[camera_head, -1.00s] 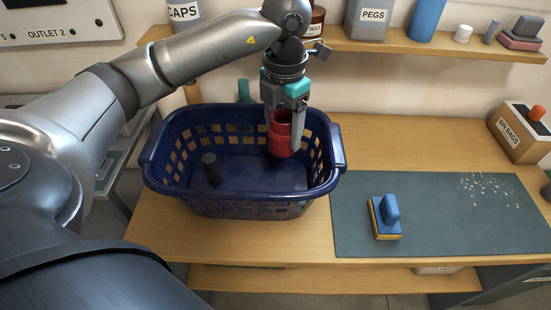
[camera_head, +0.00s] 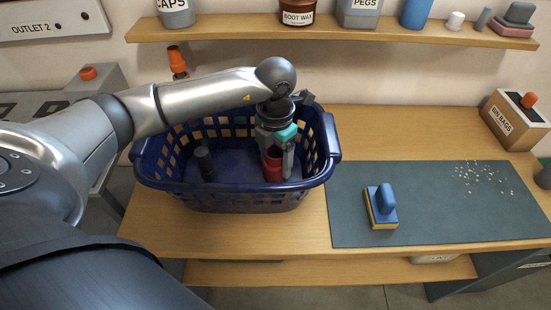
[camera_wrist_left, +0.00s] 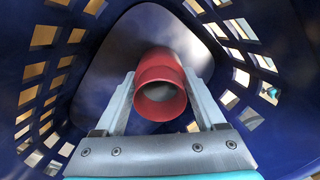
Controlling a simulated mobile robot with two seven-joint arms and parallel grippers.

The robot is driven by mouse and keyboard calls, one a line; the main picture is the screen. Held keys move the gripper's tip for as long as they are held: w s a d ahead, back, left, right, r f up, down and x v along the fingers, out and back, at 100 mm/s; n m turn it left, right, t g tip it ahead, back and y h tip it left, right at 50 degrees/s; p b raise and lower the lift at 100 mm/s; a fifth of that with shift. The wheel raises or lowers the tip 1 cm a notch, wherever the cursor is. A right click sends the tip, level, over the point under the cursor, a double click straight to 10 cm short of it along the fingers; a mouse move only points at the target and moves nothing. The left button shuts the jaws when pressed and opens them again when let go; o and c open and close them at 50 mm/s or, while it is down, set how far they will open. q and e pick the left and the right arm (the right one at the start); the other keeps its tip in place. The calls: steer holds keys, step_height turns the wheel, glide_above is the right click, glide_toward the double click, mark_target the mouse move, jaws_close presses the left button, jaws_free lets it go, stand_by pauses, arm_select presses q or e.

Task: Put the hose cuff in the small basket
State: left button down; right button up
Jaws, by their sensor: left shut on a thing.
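The hose cuff is a red, hollow, stepped tube (camera_head: 272,166). It is inside the blue slotted basket (camera_head: 240,198), toward the basket's right side. My left gripper (camera_head: 273,163) reaches down into the basket and is shut on the cuff. In the left wrist view the cuff (camera_wrist_left: 160,90) sits between the two fingers with its open end facing the camera, and the basket floor (camera_wrist_left: 110,60) lies beyond it. I cannot tell whether the cuff touches the floor. A dark cylinder (camera_head: 204,163) stands in the basket's left part. My right gripper is not in view.
A blue sponge-like block with a handle (camera_head: 381,206) rests on the grey mat (camera_head: 430,220), with white crumbs (camera_head: 482,178) farther right. A bin bags box (camera_head: 513,120) stands at the right back. A shelf (camera_head: 340,34) with jars runs above the bench.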

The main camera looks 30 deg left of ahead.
arm_select(q)
steer(key=shift+f, duration=0.15)
jaws_free()
step_height(320, 180, up, 12)
steer(key=p, duration=0.1)
steer(key=shift+r, duration=0.25)
stand_by(0.4)
